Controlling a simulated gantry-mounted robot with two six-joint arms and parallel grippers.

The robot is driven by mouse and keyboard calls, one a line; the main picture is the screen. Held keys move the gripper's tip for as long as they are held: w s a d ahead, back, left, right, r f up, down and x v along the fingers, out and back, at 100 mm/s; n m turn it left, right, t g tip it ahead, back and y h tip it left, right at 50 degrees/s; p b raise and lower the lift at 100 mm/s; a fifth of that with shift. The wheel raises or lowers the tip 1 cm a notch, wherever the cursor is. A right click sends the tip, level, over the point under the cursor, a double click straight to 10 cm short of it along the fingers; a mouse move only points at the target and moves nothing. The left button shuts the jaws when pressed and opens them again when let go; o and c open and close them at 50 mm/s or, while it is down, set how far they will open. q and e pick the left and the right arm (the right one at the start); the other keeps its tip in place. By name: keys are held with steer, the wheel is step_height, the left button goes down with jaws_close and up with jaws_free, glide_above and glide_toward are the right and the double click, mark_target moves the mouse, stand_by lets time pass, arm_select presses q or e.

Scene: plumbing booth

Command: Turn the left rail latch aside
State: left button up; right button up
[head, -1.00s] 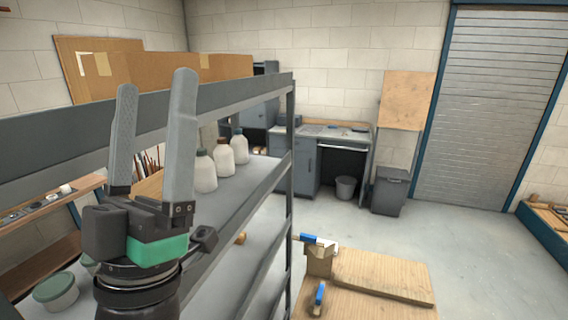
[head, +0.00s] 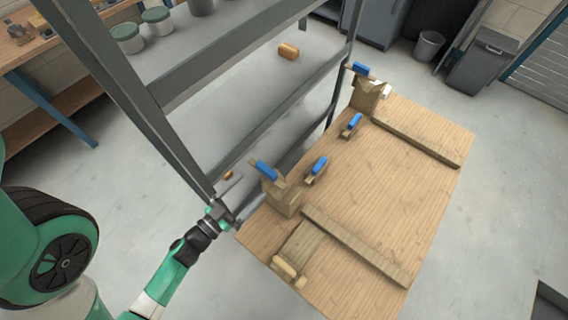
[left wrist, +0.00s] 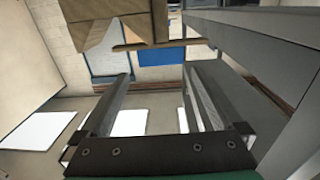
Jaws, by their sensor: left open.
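In the head view, a latch with a blue grip (head: 265,169) sits on top of a wooden block (head: 283,197) at the table's left side. A second blue-gripped latch (head: 318,166) lies just right of it. I cannot tell for sure which one is the left rail latch. My left gripper (head: 229,187) is open and empty, left of the block and apart from it. In the left wrist view, a blue grip (left wrist: 163,57) with a wooden bar shows ahead, beyond the open fingers (left wrist: 157,72). My right gripper is out of view.
The wooden table (head: 375,200) carries two rails, a near one (head: 355,247) and a far one (head: 415,137). More blue-gripped latches (head: 353,124) are at its far end. A grey metal shelf (head: 200,75) stands close beside my left gripper.

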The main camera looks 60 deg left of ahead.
mark_target(267, 171)
arm_select(q)
steer(key=b+x, duration=0.2)
steer(key=x, duration=0.9)
steer(key=shift+w+a, duration=0.2)
steer(key=shift+w, duration=0.15)
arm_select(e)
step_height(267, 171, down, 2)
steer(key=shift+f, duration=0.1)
